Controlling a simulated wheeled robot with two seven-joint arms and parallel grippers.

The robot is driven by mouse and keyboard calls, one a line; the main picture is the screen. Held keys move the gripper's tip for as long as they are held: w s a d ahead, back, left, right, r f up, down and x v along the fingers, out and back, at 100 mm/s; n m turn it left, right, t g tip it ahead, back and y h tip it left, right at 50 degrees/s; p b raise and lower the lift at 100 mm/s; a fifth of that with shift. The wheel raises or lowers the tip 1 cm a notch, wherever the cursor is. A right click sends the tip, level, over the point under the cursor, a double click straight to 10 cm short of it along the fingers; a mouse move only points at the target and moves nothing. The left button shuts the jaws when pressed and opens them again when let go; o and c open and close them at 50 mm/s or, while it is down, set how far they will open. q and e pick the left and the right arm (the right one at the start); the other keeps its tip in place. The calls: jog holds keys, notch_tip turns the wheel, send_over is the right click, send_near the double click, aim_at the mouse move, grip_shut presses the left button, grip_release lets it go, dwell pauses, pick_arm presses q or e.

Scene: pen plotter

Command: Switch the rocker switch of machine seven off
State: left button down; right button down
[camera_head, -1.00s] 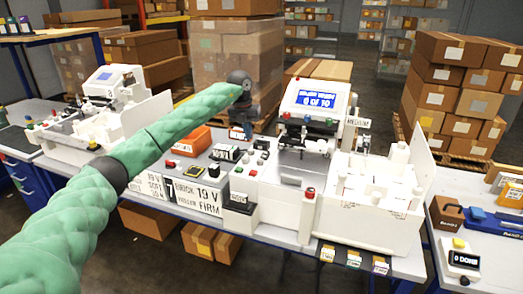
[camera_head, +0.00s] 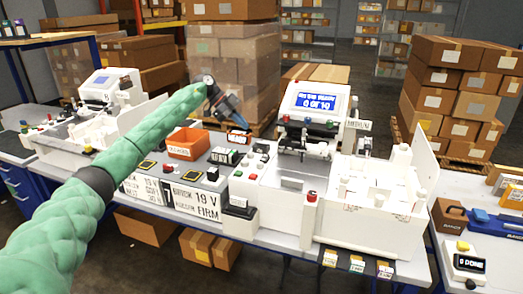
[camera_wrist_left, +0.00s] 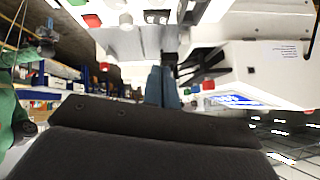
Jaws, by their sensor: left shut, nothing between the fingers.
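The white machine (camera_head: 318,105) with a lit blue screen (camera_head: 318,99) stands in the middle of the bench. I cannot read a seven on it, and its rocker switch cannot be made out. A second white machine (camera_head: 108,88) stands at the left. My left gripper (camera_head: 239,123) is shut and empty, angled down to the right above the bench, left of the middle machine and apart from it. In the left wrist view its bluish fingers (camera_wrist_left: 163,86) are together, with the machine's blue screen (camera_wrist_left: 238,101) to their right. My right gripper is not in view.
An orange bin (camera_head: 186,143) and several small control boxes sit left of the middle machine. Signs (camera_head: 195,199) hang at the bench front. A white open tray (camera_head: 370,215) with upright walls lies right. Stacked boxes (camera_head: 458,85) stand behind.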

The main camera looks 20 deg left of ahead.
aim_at(262, 149)
pick_arm(q)
jog(key=shift+n, duration=0.9)
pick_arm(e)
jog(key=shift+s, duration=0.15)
pick_arm(q)
jog(key=shift+d, duration=0.15)
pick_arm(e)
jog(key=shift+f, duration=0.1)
